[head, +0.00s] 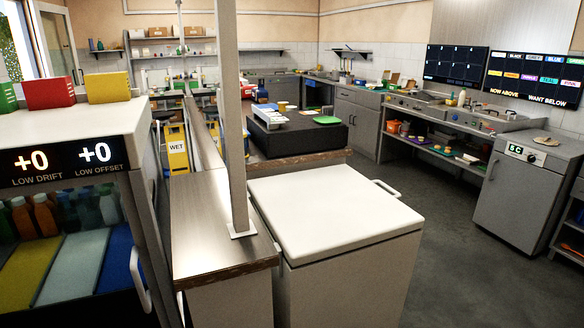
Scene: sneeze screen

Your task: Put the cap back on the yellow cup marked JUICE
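No cup with a readable JUICE mark shows in the head view. Neither of my grippers is in view.
A white-topped chest (335,210) and a metal counter with a post (205,220) stand close in front. A glass-fronted cooler (70,215) is at left. The black block (300,138) is beyond. Grey floor (450,240) is clear at right.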

